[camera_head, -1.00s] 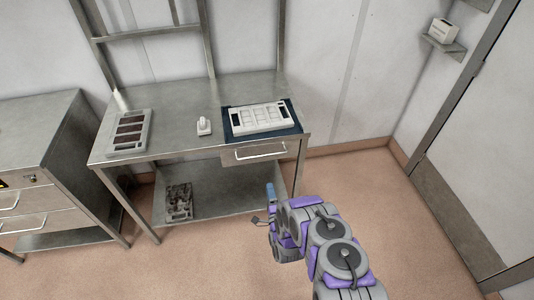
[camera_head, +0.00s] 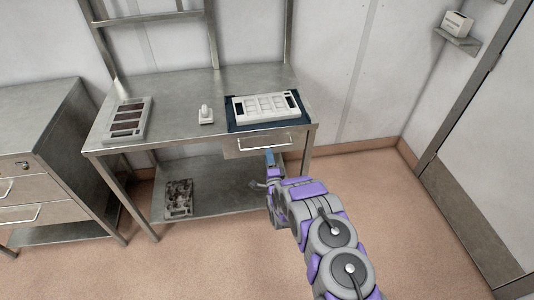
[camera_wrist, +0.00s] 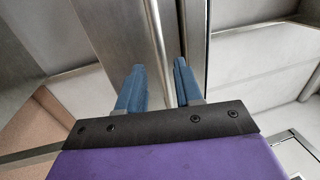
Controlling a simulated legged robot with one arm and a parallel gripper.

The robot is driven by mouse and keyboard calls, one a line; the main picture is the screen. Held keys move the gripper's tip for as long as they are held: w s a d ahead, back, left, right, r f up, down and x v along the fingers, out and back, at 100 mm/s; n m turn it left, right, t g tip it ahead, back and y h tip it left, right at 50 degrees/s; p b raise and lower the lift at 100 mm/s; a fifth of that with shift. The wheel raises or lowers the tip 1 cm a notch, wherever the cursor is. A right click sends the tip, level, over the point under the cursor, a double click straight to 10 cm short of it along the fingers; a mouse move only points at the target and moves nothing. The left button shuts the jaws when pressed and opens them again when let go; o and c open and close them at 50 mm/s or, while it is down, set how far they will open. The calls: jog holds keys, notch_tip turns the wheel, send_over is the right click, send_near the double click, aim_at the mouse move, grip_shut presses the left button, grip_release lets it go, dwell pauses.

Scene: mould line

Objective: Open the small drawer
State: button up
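The small drawer (camera_head: 235,150) hangs under the right end of the steel table, with a light bar handle (camera_head: 252,148) across its front. It looks closed. My gripper (camera_head: 269,155) is just in front of and below the handle in the head view. In the wrist view my gripper (camera_wrist: 160,66) has its two blue fingers apart. A long metal bar (camera_wrist: 157,35), seemingly the handle, runs between the fingers. Neither finger is clearly pressed on it. A metal edge (camera_wrist: 195,30) lies close by the right finger.
The steel table (camera_head: 175,90) carries a dark-celled tray (camera_head: 128,120), a small white object (camera_head: 206,115) and a white mould (camera_head: 265,106) on a blue mat. A lower shelf holds a dark part (camera_head: 179,198). A drawer cabinet (camera_head: 35,130) stands left. The floor at right is clear.

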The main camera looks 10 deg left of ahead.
jog(key=shift+b+x, duration=1.15)
jog(key=shift+x, duration=1.5)
jog(key=shift+c, duration=0.2)
grip_shut()
jog(key=shift+s+f, duration=0.1)
